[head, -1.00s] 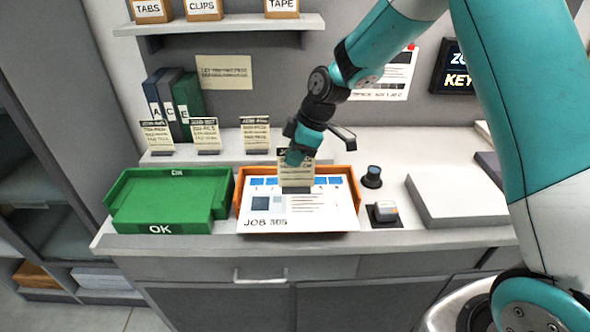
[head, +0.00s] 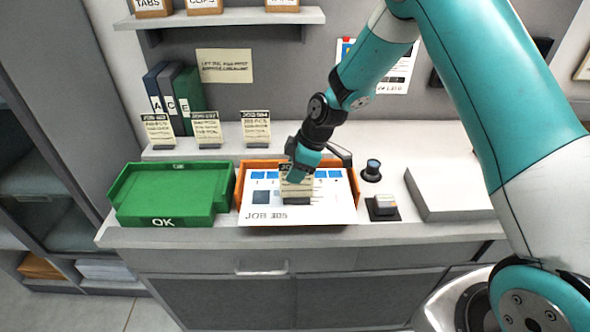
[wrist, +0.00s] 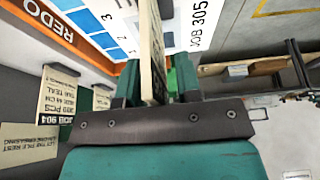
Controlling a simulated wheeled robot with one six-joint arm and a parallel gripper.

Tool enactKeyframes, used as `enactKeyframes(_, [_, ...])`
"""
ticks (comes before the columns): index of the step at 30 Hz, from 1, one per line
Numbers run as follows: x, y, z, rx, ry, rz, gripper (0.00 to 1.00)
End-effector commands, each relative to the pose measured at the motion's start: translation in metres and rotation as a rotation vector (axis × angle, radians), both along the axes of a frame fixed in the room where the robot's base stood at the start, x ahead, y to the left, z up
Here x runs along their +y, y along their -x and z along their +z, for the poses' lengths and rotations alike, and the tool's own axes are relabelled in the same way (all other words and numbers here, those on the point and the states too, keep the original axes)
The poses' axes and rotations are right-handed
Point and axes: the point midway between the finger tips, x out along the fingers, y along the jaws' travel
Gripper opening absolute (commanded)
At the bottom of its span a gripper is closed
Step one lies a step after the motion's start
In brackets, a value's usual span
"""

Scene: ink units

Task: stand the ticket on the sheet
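The ticket (head: 296,189) is a cream card with a dark top band on a grey foot. It stands about upright over the white sheet (head: 330,207), which is marked JOB 305 and lies in the orange tray. My gripper (head: 300,176) covers the ticket's upper part. In the wrist view, the ticket (wrist: 153,45) shows edge-on, filling the gap between my fingers (wrist: 157,78); my gripper looks shut on it. The foot is at or just above the sheet; I cannot tell if it touches. The sheet also shows in the wrist view (wrist: 195,22).
The orange tray (head: 357,188), marked REDO in the wrist view, stands beside the green OK tray (head: 163,222). Three more tickets (head: 207,130) stand on the ledge behind. A dark knob (head: 372,168) and a stamp-like block (head: 384,206) stand to the right, before a grey slab (head: 450,195).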

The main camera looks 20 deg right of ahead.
Motion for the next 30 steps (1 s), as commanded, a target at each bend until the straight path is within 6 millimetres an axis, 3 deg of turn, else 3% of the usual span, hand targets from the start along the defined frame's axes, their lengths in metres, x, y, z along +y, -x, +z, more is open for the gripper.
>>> enactKeyframes(11, [-0.003,0.000,0.009,-0.004,0.000,-0.002,0.31])
enactKeyframes(24, [-0.036,0.011,0.091,-0.006,0.000,-0.002,0.31])
enactKeyframes(30, [-0.041,0.016,0.113,0.000,-0.001,-0.004,0.31])
